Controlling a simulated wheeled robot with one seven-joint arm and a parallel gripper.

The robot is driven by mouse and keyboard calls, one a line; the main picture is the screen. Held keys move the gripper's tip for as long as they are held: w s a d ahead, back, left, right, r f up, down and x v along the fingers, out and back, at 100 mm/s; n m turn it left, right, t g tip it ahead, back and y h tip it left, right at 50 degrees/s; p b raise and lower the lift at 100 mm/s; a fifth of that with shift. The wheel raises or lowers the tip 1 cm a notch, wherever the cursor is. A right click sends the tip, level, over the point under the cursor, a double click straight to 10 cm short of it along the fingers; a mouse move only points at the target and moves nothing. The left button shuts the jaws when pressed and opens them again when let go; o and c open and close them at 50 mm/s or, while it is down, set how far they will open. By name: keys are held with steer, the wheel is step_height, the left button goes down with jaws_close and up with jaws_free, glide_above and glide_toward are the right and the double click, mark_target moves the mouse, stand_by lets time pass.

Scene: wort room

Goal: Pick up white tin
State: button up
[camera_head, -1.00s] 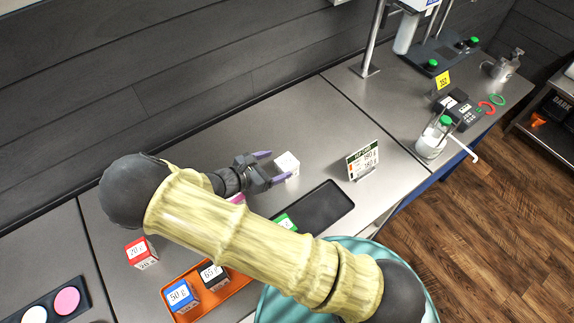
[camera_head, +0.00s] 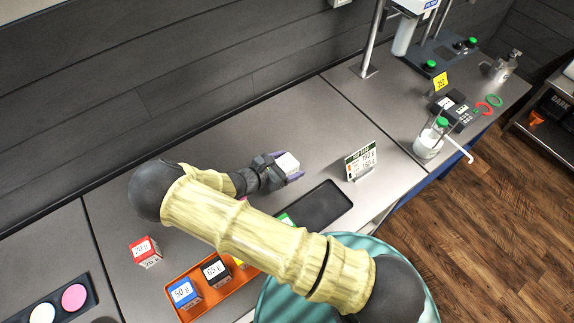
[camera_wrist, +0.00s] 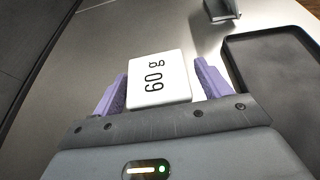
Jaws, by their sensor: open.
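The white tin (camera_head: 288,163) stands on the grey steel counter, left of the dark tray. In the wrist view the white tin (camera_wrist: 158,80) shows its top, marked "60 g". My gripper (camera_head: 284,170) is around it, with one purple finger on each side. In the wrist view my gripper (camera_wrist: 160,90) is open, with the tin between the fingers. A narrow gap shows at the right finger; whether the left finger touches the tin I cannot tell. The tin's lower part is hidden by my gripper.
A dark tray (camera_head: 335,203) lies to the right of the tin, and a price sign (camera_head: 361,161) stands beyond it. An orange tray (camera_head: 213,303) holds blue and black tins. A red tin (camera_head: 146,252) stands at the left. The counter behind my gripper is clear.

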mark_target(292, 159)
steer(key=shift+x, duration=0.95)
steer(key=c, duration=1.1)
step_height(292, 159, up, 10)
steer(key=shift+r+b, duration=0.1)
steer(key=shift+b, duration=1.15)
